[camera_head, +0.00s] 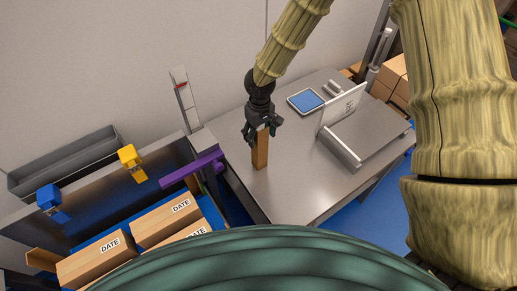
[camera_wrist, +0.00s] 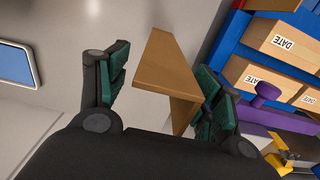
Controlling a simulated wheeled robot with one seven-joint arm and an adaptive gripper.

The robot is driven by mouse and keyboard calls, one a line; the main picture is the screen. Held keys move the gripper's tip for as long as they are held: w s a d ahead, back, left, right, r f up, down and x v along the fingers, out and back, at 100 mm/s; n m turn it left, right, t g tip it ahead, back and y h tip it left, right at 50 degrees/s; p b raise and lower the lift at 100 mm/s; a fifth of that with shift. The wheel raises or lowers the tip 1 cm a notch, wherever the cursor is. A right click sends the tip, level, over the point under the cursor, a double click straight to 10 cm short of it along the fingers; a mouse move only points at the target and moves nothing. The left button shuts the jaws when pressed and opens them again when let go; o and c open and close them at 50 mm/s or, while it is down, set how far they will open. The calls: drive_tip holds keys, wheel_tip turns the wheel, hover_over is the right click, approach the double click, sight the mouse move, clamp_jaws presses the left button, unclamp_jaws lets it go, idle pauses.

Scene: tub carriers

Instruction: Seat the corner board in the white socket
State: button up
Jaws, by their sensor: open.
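The corner board (camera_head: 261,151) is a brown, L-shaped strip standing upright on the metal table in the head view. My gripper (camera_head: 264,131) is at its upper end, pointing down. In the wrist view the corner board (camera_wrist: 165,72) lies between the two green-padded fingers of my gripper (camera_wrist: 163,88), which are open. Its near end reaches toward the palm. A gap shows at the left finger; the right finger is close to the board, and I cannot tell if it touches. I cannot clearly make out a white socket in either view.
A grey upright with a red mark (camera_head: 183,98) stands behind the table's left corner. A purple bar (camera_head: 190,171) and labelled boxes (camera_head: 160,222) are at the left. A blue-topped tablet (camera_head: 306,101) and a grey flat machine (camera_head: 366,135) occupy the table's back and right. The table front is clear.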

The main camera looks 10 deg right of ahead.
drive_tip(key=c, duration=1.4)
drive_tip(key=shift+r, duration=0.15)
